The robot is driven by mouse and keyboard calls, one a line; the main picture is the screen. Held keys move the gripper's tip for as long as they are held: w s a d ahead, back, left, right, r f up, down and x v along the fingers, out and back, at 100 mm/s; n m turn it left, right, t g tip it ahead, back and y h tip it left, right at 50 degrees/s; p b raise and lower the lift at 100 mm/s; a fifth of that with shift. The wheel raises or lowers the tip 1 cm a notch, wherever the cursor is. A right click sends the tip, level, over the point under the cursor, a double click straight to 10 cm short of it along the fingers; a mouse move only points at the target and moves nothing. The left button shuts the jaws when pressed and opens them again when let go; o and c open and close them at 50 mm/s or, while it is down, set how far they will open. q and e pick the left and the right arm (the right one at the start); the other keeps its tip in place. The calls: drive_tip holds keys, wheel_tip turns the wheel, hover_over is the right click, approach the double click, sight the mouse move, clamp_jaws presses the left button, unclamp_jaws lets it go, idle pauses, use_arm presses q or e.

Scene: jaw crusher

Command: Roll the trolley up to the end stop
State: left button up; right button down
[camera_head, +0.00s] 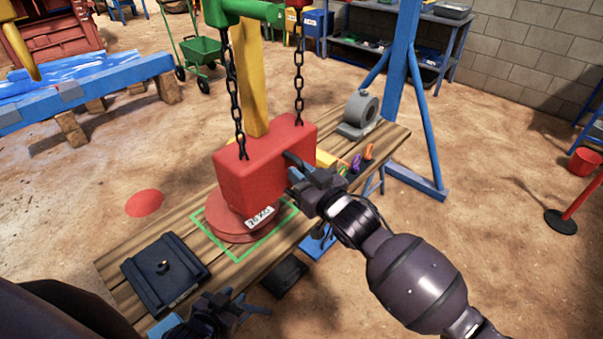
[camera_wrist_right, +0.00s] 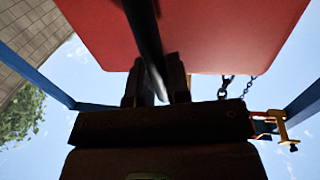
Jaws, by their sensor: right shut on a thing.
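A red block (camera_head: 265,165) hangs on two dark chains (camera_head: 298,75) below a green bar (camera_head: 245,10) at the top of the head view. I cannot tell which part is the trolley, and I cannot make out an end stop. My right gripper (camera_head: 293,172) is shut on a dark bar at the block's right side. In the right wrist view the bar (camera_wrist_right: 146,40) runs between the fingers (camera_wrist_right: 155,85), with the red block (camera_wrist_right: 220,30) above. My left gripper (camera_head: 245,303) is low by the table's near edge, apart from the block; its jaw opening is unclear.
The wooden table (camera_head: 305,225) bears red discs (camera_head: 228,222) under the block, a black case (camera_head: 165,272) and a grey machine (camera_head: 359,115). A blue gantry leg (camera_head: 402,70) stands right of it. A small yellow-orange part (camera_wrist_right: 283,128) shows in the wrist view.

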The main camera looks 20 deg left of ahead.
drive_tip(key=c, duration=1.1)
unclamp_jaws()
drive_tip(key=shift+s+a, duration=0.2)
drive_tip(key=shift+s, duration=0.3)
drive_tip(key=shift+w, duration=0.1)
drive_tip(key=shift+d, duration=0.1)
drive_tip(key=v, duration=1)
drive_tip(key=shift+d+b, duration=0.3)
